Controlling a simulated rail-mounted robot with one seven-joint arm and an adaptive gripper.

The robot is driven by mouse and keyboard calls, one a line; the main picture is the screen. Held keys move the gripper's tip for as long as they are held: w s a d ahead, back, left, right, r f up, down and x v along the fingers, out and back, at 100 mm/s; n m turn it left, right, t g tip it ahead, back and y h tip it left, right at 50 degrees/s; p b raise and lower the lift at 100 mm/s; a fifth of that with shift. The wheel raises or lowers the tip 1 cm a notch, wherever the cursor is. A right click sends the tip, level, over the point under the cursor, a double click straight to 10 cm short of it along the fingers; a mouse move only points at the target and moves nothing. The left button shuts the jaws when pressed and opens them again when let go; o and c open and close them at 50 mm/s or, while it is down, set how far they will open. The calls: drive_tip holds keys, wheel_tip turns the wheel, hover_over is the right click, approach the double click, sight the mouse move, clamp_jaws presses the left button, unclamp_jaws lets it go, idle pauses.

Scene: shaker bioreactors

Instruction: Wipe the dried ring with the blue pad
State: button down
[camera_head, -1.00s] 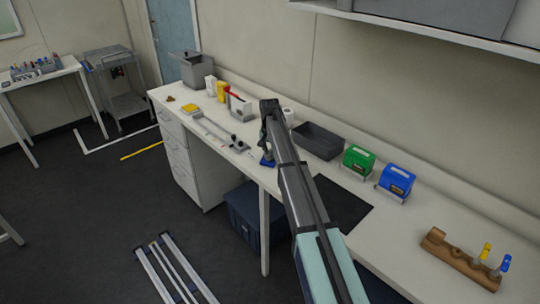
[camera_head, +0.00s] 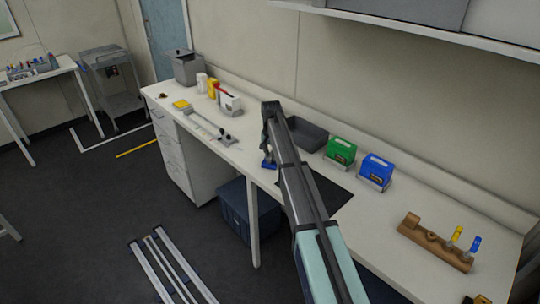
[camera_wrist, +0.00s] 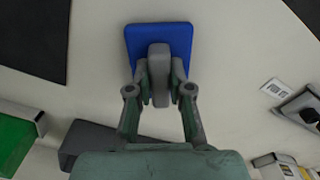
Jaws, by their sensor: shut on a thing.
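The blue pad (camera_wrist: 160,38) is a flat square with a grey grip block (camera_wrist: 158,75) on its back. My gripper (camera_wrist: 160,84) is shut on that block, with a finger on each side. In the head view the pad (camera_head: 268,163) is low over or on the white counter, near its front edge; I cannot tell whether it touches. My gripper (camera_head: 268,145) is above it. No dried ring can be made out in either view; part of the counter is hidden behind my arm and the pad.
A dark mat (camera_head: 327,194) lies right of the pad. A dark grey tray (camera_head: 308,134), a green box (camera_head: 341,151) and a blue box (camera_head: 376,171) stand behind. A wooden rack (camera_head: 435,242) is at right. A rail-like fixture (camera_head: 207,125) lies left.

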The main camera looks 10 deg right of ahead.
drive_tip(key=shift+s+d, duration=0.2)
drive_tip(key=shift+s, duration=0.15)
drive_tip(key=shift+s+d+r, duration=0.15)
drive_tip(key=shift+r, duration=0.2)
wheel_tip(320, 180, up, 3)
drive_tip(key=shift+f+p, duration=0.15)
drive_tip(key=shift+p, duration=0.45)
drive_tip(key=shift+r+p, duration=1)
drive_tip(key=shift+r, duration=1.5)
